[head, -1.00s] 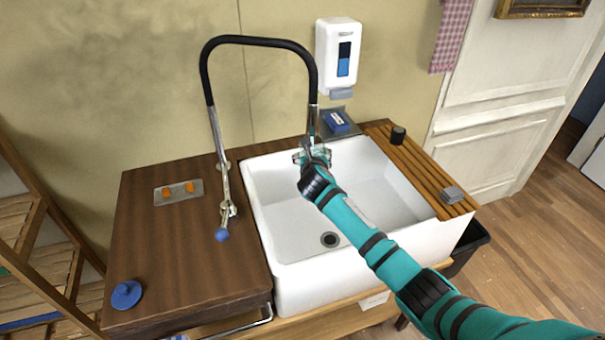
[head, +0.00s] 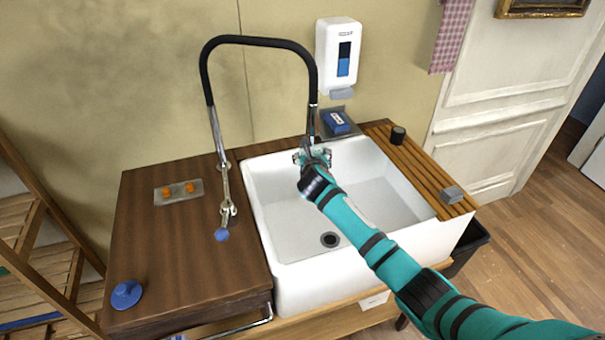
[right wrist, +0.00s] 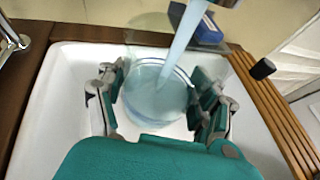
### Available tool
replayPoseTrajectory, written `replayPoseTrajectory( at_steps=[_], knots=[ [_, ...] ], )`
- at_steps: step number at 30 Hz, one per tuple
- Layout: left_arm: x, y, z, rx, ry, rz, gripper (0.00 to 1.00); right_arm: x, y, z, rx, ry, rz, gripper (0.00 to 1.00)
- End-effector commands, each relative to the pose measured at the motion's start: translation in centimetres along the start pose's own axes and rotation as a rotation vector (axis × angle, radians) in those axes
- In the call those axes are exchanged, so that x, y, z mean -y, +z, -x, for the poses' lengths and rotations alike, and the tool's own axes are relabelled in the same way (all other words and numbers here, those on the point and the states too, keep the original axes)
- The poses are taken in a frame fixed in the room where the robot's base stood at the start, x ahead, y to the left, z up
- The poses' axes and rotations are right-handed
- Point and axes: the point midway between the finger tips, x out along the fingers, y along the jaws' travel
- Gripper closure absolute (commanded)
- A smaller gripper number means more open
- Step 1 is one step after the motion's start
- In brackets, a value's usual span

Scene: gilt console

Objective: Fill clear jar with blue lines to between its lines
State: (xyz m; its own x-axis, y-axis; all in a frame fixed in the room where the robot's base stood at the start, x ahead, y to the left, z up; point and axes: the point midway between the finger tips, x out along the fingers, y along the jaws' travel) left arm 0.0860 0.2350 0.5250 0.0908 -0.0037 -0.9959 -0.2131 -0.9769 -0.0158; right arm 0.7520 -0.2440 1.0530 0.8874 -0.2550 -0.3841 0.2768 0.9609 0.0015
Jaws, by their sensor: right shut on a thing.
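The clear jar (right wrist: 150,104) is between the fingers of my right gripper (right wrist: 158,98) in the right wrist view, seen from above. The gripper is shut on it, and it also shows in the head view (head: 314,157) under the tap, over the back of the sink. A pale blue stream of water (right wrist: 187,38) runs down into the jar. Pale blue water shows inside. A bluish ring shows near the rim, but I cannot tell the level against the lines. The tap (head: 258,41) has a black arched neck and a blue-knobbed lever (head: 222,235). My left gripper is out of view.
The white sink (head: 290,215) is otherwise empty around its drain. A blue box (head: 337,122) sits on a ledge behind. A slatted wooden board (head: 425,170) at right holds a dark cup (head: 398,135) and a grey block (head: 453,195). A blue lid-like object (head: 126,293) lies on the left counter.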

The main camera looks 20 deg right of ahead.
Motion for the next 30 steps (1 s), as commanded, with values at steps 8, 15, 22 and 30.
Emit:
replayPoseTrajectory(
  at_steps=[8, 15, 22, 30],
  knots=[
    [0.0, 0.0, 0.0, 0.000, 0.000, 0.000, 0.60, 0.0, 0.2, 0.0, 0.004, 0.001, -0.001, 0.85],
    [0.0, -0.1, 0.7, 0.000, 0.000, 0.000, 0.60, -0.2, 0.2, 0.6, 0.003, 0.002, 0.001, 0.85],
    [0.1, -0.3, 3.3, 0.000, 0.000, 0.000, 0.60, -1.4, -0.7, 3.3, 0.001, 0.002, 0.001, 0.85],
    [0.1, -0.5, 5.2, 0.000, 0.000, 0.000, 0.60, -2.6, -2.1, 6.0, 0.001, 0.001, 0.000, 0.85]
  ],
)
